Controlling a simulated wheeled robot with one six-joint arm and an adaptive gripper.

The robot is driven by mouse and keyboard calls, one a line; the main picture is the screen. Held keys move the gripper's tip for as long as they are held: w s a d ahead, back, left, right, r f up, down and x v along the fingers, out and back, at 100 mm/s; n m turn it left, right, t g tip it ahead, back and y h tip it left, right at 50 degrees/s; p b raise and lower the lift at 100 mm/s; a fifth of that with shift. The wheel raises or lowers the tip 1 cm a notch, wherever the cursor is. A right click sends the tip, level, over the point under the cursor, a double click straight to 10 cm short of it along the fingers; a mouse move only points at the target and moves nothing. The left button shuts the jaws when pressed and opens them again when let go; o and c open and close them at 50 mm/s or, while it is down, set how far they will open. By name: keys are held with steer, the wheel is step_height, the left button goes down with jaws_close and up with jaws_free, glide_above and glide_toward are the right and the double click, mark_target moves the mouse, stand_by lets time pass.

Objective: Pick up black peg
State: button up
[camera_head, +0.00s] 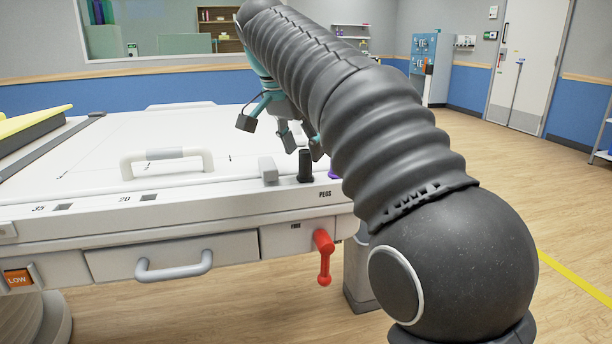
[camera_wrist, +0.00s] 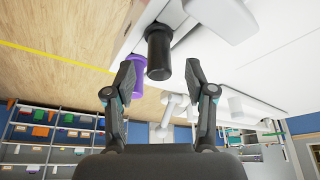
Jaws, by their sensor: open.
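The black peg (camera_head: 305,166) stands upright near the front right corner of the white table, by the "PEGS" label. In the wrist view the black peg (camera_wrist: 158,50) appears in line with the gap between my fingertips, just beyond them. My gripper (camera_head: 281,134) is over the table, a little above and behind the peg. In the wrist view my gripper (camera_wrist: 160,74) has its fingers spread, with nothing held. Whether a finger touches the peg cannot be told. My arm covers part of the area right of the peg.
A light grey peg (camera_head: 268,170) stands close left of the black one. A purple peg (camera_wrist: 122,78) is on its other side, partly hidden. A white handle (camera_head: 166,160) rises from the table top (camera_head: 90,170). A red lever (camera_head: 324,256) hangs at the front.

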steer(key=shift+x, duration=1.3)
jaws_close()
steer(key=shift+r, duration=0.15)
